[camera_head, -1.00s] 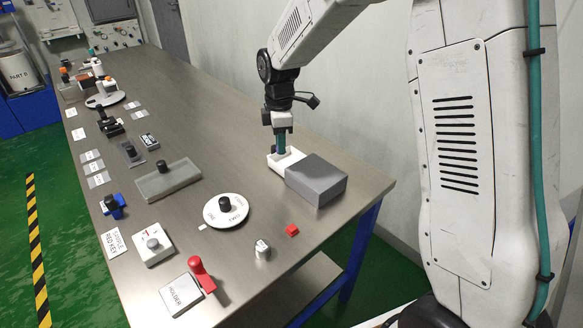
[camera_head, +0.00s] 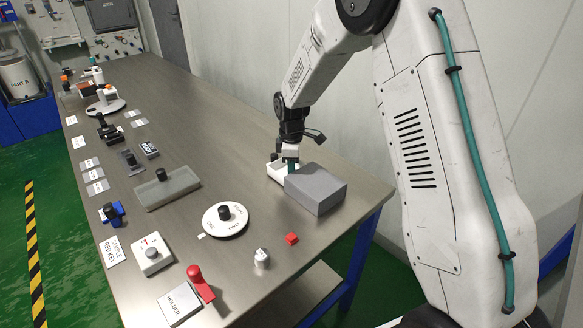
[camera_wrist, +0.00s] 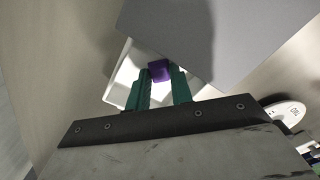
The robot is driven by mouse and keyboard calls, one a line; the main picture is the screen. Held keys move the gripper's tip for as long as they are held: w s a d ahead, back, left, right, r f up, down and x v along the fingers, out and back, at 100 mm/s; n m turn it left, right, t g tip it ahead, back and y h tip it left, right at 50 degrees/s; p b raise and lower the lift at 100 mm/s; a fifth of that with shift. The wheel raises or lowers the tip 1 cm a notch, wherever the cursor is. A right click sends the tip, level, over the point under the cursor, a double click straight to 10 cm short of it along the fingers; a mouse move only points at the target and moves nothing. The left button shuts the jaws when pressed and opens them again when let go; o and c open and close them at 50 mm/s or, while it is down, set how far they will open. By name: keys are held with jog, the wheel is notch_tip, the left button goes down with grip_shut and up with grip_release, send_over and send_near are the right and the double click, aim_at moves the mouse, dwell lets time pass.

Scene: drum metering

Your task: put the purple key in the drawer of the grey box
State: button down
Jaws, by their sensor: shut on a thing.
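The grey box (camera_head: 322,190) stands near the right edge of the table. Its white drawer (camera_head: 277,172) sticks out on the left side, and it also shows in the wrist view (camera_wrist: 124,82). My gripper (camera_head: 291,166) points down over the drawer, close beside the box. In the wrist view the green fingers (camera_wrist: 160,86) are shut on the purple key (camera_wrist: 159,70), which is over the white drawer near the box's edge. I cannot tell whether the key touches the drawer floor. In the head view the key is hidden.
A white round dial (camera_head: 226,219), a red cube (camera_head: 291,239) and a small metal cylinder (camera_head: 262,258) stand nearer on the table. A grey tray (camera_head: 180,190) lies to the left. The wall rises behind the table. The tabletop left of the drawer is clear.

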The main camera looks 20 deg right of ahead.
jog(key=shift+f, duration=0.15)
jog(key=c, duration=1.5)
grip_release()
